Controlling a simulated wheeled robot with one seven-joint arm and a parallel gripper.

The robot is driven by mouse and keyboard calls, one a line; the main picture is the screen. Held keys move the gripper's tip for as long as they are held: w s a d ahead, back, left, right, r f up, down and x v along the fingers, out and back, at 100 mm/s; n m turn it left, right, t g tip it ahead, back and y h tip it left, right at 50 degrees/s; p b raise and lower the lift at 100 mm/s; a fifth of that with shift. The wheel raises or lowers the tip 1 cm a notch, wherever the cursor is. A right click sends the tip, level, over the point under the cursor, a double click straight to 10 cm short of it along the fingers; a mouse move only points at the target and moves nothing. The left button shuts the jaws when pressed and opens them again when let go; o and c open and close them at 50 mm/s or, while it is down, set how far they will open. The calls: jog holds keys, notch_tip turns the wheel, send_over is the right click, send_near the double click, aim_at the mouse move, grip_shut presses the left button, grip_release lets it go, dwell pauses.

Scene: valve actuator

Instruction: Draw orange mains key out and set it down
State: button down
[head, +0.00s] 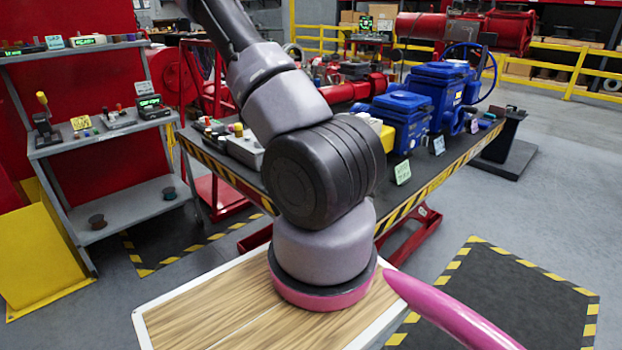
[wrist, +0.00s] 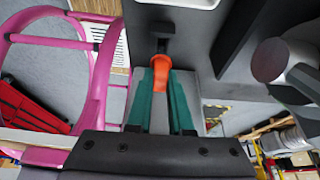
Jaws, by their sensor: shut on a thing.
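In the wrist view, the orange mains key (wrist: 160,75) is between the two teal fingers of my gripper (wrist: 161,84), which is shut on it. A dark block with a short stem (wrist: 160,38) shows just beyond the key. I cannot tell whether the key is still seated in it or clear of it. In the head view my arm covers the middle of the picture, and neither the key nor the fingers can be seen there.
The head view shows a bench with a yellow-black striped edge (head: 432,187). On it stand blue actuators (head: 402,118), a grey box (head: 245,152) and small cards (head: 403,172). A grey shelf rack (head: 120,140) stands at the left. Open floor (head: 450,275) lies at the right.

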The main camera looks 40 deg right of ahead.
jog(key=shift+f, duration=1.6)
jog(key=c, duration=0.7)
grip_release()
jog(key=shift+c, duration=0.2)
jog(key=v, duration=1.1)
jog(key=shift+f, duration=0.1)
